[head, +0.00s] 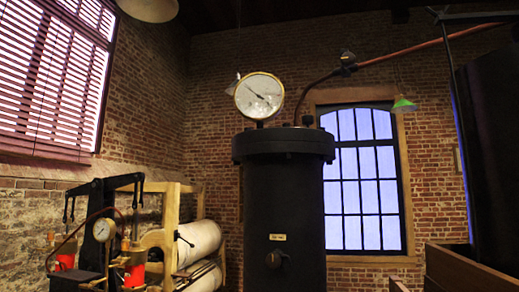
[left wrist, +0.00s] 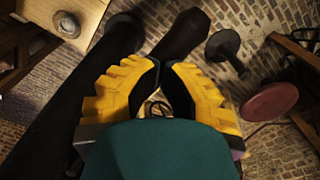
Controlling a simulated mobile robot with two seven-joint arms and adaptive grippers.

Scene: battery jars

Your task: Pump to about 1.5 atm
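A tall black cylindrical tank (head: 283,215) stands in the middle of the head view, with a small plate and a knob on its front. A round white gauge (head: 259,96) with a brass rim sits on top. Its dark needle slants to the upper left; the scale is too small to read. At lower left is a pump-like machine with black uprights, red cylinders (head: 66,262) and a smaller gauge (head: 103,229). In the left wrist view, my left gripper (left wrist: 160,66) shows yellow ridged fingers with a narrow gap between the tips. Whether they hold the dark bar (left wrist: 184,32) beyond is unclear. My right gripper is not visible.
A reddish hose (head: 430,43) runs from the tank top to the upper right. Pale rolls (head: 199,241) lie beside the pump. Wooden boxes (head: 462,272) stand at lower right. The left wrist view shows a brick floor, a dark red disc (left wrist: 270,102) and a dark round-topped stand (left wrist: 224,45).

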